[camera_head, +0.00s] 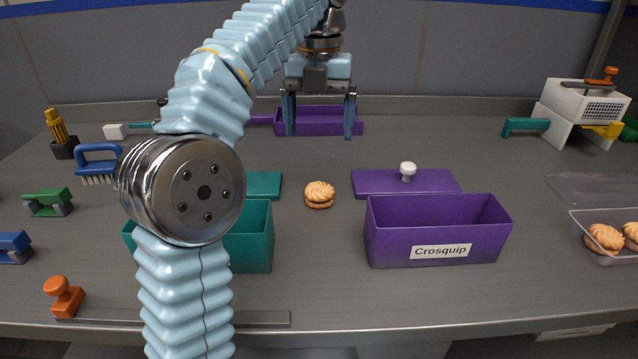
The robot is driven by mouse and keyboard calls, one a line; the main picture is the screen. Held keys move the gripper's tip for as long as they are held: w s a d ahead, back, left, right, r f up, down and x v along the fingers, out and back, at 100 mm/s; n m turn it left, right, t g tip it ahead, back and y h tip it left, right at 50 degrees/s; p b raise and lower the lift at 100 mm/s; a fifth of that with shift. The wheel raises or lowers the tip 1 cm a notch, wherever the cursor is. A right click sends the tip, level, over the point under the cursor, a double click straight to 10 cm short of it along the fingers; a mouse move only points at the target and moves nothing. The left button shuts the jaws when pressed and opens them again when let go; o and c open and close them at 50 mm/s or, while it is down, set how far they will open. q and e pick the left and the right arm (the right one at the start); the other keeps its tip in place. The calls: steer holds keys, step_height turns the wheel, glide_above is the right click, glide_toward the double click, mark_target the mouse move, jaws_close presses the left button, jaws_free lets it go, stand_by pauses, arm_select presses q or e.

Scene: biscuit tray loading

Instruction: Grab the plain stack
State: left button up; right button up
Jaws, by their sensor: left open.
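A small stack of golden round biscuits (319,195) stands on the grey table, between the teal lid and the purple lid. It looks like two biscuits, one on the other, with a ridged top. My left gripper (319,136) points down with its two fingers wide apart and nothing between them. In the picture it is above the stack and well clear of it, in front of a purple tray (320,113) at the back. My right gripper does not show.
A purple box labelled Crosquip (432,230) and a purple lid with a white knob (440,183) are right of the stack. A teal box (262,240) is left, partly hidden by my arm. A clear tray (600,216) with biscuits is far right. Brushes and stamps line the left.

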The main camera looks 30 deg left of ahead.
mark_target(319, 188)
arm_select(q)
step_height(319, 188, down, 13)
steer(key=shift+s+f, duration=0.1)
steer(key=shift+f, duration=0.05)
steer(key=c, duration=0.8)
stand_by(0.3)
